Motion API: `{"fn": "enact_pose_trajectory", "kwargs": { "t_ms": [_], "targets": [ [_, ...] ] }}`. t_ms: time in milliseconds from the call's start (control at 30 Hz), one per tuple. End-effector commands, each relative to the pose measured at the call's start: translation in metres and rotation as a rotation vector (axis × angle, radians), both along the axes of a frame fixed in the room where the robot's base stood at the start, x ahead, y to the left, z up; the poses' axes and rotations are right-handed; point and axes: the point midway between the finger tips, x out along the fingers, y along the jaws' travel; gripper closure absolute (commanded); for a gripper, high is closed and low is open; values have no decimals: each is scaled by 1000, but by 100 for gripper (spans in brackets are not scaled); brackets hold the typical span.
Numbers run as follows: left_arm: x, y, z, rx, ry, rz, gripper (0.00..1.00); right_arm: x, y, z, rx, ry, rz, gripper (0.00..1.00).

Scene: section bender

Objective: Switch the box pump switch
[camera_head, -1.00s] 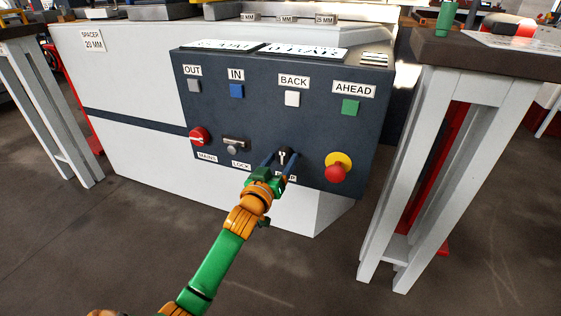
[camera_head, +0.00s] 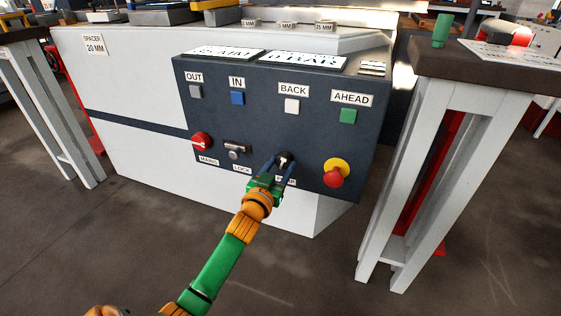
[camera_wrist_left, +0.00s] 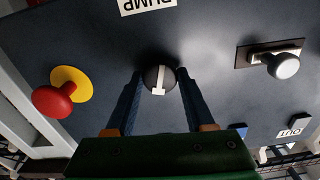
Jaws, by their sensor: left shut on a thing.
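The box is a dark blue control panel (camera_head: 260,120) on the front of a white machine. The pump switch (camera_head: 284,158) is a round black knob with a light pointer, low on the panel between the lock and a red button. In the left wrist view the knob (camera_wrist_left: 158,79) sits between both fingers, its white mark nearly upright in the picture. The PUMP label (camera_wrist_left: 147,5) reads upside down there; in the head view my gripper partly covers it. My left gripper (camera_head: 279,162) is shut on the knob. My right gripper is not in view.
A red mushroom button (camera_head: 333,178) on a yellow disc is right of the switch. The lock (camera_head: 235,149) and red mains knob (camera_head: 201,142) are left. Coloured push buttons line the upper panel. A white-legged table (camera_head: 415,150) stands close on the right.

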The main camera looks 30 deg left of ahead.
Motion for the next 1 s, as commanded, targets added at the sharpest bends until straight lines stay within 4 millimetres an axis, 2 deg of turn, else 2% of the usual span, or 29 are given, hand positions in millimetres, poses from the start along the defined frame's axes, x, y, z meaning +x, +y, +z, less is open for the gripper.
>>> {"fn": "enact_pose_trajectory", "kwargs": {
  "t_ms": [200,433,700,1000],
  "targets": [
    [0,0,3,197,49,0,100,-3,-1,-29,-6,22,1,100],
    [0,0,3,401,96,-1,100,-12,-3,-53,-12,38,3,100],
    [0,0,2,588,139,0,100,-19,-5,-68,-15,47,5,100],
    [0,0,1,704,168,0,100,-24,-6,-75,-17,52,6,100]
  ]
}}
